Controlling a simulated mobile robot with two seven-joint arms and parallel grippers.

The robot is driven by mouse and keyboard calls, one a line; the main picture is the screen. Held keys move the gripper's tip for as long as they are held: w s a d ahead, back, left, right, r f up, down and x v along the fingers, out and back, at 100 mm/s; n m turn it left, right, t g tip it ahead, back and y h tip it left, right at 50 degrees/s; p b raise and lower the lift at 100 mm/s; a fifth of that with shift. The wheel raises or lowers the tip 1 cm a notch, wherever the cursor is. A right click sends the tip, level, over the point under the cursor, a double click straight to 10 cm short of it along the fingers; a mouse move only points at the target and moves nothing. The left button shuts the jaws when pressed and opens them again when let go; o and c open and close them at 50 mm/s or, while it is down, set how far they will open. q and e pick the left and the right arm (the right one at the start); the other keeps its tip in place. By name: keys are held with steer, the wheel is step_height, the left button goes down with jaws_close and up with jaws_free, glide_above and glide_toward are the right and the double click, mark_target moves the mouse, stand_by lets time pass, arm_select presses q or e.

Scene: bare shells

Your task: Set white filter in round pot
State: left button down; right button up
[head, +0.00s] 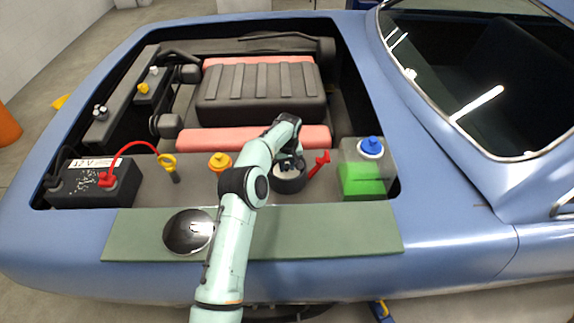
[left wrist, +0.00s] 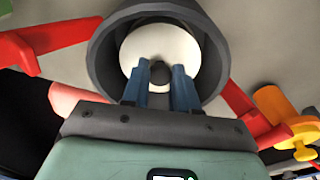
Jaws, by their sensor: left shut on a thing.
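The round pot (head: 291,184) is a dark, open cylinder on the grey ledge at the front of the engine bay. Its thick dark rim also shows in the left wrist view (left wrist: 101,60). The white filter (left wrist: 140,45) is a pale disc with a dark central knob, seen within the pot's rim. My left gripper (left wrist: 160,78) is shut on the filter at its knob, over the pot. In the head view my left gripper (head: 288,157) partly hides the pot and filter. I cannot tell whether the filter touches the pot's floor. My right gripper is not in view.
A red lever (head: 319,163) stands right of the pot, near the green-filled tank (head: 362,175) with a blue cap. An orange cap (head: 219,162), yellow ring handle (head: 168,163) and battery (head: 92,185) are left. A shiny bowl (head: 189,232) sits on the green mat (head: 320,230).

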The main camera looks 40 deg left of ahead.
mark_target(288, 174)
arm_select(q)
steer(key=shift+w, duration=0.1)
steer(key=c, duration=0.9)
jaws_free()
steer(key=shift+o, duration=0.2)
step_height(288, 174, up, 12)
steer(key=s+d, duration=0.1)
steer(key=shift+p, duration=0.45)
steer(key=shift+d, duration=0.1)
